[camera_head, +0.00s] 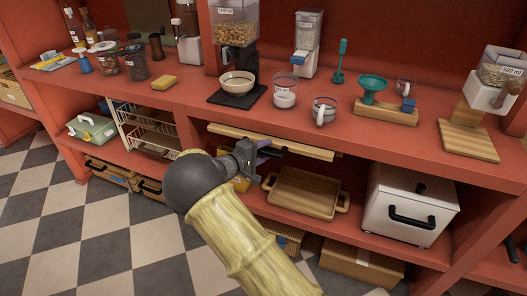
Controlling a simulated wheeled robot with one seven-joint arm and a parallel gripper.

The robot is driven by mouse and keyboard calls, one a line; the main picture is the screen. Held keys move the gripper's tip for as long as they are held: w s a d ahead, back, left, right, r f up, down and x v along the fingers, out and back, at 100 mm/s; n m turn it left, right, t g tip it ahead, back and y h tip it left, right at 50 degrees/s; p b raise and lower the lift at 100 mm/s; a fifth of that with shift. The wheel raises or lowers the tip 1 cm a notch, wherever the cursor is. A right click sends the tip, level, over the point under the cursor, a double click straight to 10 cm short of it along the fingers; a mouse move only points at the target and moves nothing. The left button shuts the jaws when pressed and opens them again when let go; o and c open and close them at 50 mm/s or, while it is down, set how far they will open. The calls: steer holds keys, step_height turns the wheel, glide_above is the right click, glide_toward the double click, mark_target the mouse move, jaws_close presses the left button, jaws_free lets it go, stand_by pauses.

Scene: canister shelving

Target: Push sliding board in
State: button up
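The sliding board (225,131) is a thin, light wooden board just under the red counter, below the scale and the jars. Its front edge sticks out past the counter front. My gripper (271,151) is at the middle of the board's front edge, just below or in front of it. I cannot tell whether it touches the board. My arm comes up from the bottom of the view, and its dark wrist hides part of the shelf behind. The fingers are small and dark, so their opening is unclear.
On the counter (420,138) stand a bowl (237,83) on a black scale, a glass jar (285,92), a mug (324,110) and dispensers. On the shelf below are a wooden tray (305,191) and a white box (408,204). A wire rack (150,128) stands left. Checkered floor is open at lower left.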

steer(key=shift+a+r, duration=0.1)
steer(key=shift+s+a+r, duration=0.1)
steer(key=shift+s+a, duration=0.25)
steer(key=shift+a, duration=0.1)
steer(key=v, duration=1.6)
steer(key=shift+s, duration=0.1)
steer(key=shift+c, duration=0.4)
